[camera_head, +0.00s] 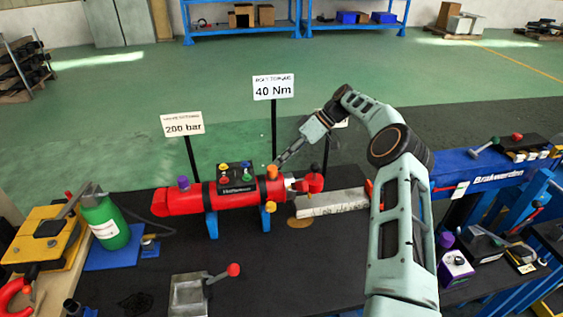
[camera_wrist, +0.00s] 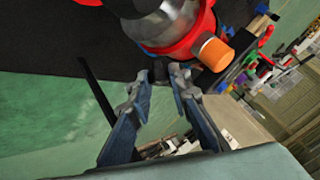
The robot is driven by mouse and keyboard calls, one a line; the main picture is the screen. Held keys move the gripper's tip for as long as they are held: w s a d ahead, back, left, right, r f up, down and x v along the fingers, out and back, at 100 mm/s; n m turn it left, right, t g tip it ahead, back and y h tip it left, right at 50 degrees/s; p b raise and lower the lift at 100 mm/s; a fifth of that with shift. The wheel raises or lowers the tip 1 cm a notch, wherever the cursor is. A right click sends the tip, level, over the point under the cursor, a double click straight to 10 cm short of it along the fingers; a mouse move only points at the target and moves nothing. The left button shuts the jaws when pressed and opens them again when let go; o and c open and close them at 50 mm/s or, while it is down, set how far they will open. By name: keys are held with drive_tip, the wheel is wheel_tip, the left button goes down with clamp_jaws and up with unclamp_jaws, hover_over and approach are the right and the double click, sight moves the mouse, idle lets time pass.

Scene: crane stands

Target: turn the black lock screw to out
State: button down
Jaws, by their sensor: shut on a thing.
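A red hydraulic cylinder (camera_head: 240,193) lies on blue supports on the black table. It has an orange knob (camera_head: 271,171) near its right end, which also shows in the wrist view (camera_wrist: 215,53). My gripper (camera_head: 279,165) reaches down from behind to the cylinder beside this knob. In the wrist view my fingertips (camera_wrist: 164,73) are close together beside the red and metal end of the cylinder. They are shut on a small dark piece, which appears to be the black lock screw (camera_wrist: 163,67). The fingers hide most of it, so its turned position cannot be read.
Signs reading 200 bar (camera_head: 183,124) and 40 Nm (camera_head: 273,87) stand on black posts behind the cylinder. A pale block (camera_head: 332,203) lies right of it. A grey box with a red-knobbed lever (camera_head: 189,296) stands in front. A green bottle (camera_head: 105,222) is at left.

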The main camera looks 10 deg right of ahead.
drive_tip(key=shift+n+g, duration=0.3)
idle(0.6)
drive_tip(key=c, duration=1.8)
unclamp_jaws()
drive_tip(key=shift+o, duration=0.2)
wheel_tip(320, 180, up, 10)
